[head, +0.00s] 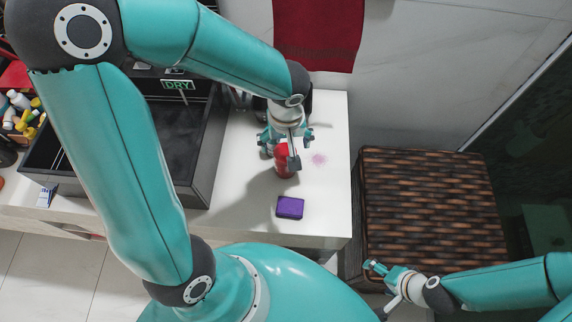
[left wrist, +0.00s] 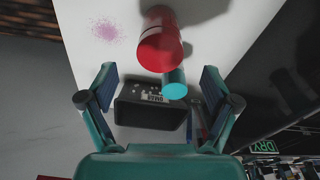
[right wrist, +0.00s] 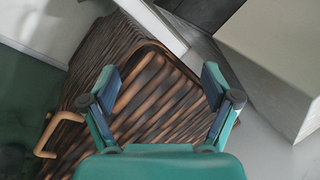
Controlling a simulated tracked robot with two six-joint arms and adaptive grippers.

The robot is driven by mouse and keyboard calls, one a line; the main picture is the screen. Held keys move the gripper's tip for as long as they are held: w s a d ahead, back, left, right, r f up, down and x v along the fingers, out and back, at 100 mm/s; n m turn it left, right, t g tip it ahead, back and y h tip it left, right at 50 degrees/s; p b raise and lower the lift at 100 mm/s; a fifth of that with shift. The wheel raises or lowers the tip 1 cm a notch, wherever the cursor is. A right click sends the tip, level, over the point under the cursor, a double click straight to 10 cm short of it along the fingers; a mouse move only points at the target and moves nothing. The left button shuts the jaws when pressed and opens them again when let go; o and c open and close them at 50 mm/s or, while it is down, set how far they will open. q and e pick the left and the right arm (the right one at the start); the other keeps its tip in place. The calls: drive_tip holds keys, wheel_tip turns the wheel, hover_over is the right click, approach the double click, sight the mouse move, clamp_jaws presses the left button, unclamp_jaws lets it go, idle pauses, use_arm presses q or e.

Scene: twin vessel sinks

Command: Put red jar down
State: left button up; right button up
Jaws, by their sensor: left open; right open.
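The red jar (head: 284,168) is on the white countertop (head: 240,190), partly hidden in the head view by my left gripper (head: 287,142). In the left wrist view the red jar (left wrist: 160,45) appears ahead of the open fingers (left wrist: 158,90), not clasped between them. A small teal cylinder (left wrist: 175,84) shows just beside the jar there. My left gripper is open and close to the jar. My right gripper (head: 382,284) is open and empty, low beside the woven brown hamper; its fingers also show in the right wrist view (right wrist: 160,88).
A purple sponge (head: 290,207) lies on the counter near its front edge. A pink speckled stain (head: 319,159) is right of the jar. A black sink (head: 205,150) borders the counter at left. A dark box (left wrist: 150,112) stands behind the jar. The woven hamper (head: 430,210) is at right.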

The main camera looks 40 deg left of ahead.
sight(284, 153)
use_arm(q)
wheel_tip(284, 153, down, 4)
drive_tip(key=shift+a+r+b, duration=0.15)
drive_tip(key=shift+b, duration=0.55)
use_arm(e)
wheel_tip(284, 153, down, 2)
drive_tip(key=shift+f, duration=0.15)
use_arm(q)
drive_tip(key=shift+w+a+f+b, duration=0.15)
drive_tip(key=shift+f+b, duration=0.4)
drive_tip(key=shift+f, duration=0.8)
drive_tip(key=shift+w+f+b, duration=0.2)
drive_tip(key=shift+f+b, duration=0.35)
drive_tip(key=shift+f, duration=0.75)
use_arm(e)
drive_tip(key=shift+f, duration=1.1)
use_arm(q)
drive_tip(key=shift+r, duration=0.1)
drive_tip(key=c, duration=1.4)
drive_tip(key=shift+c, duration=0.2)
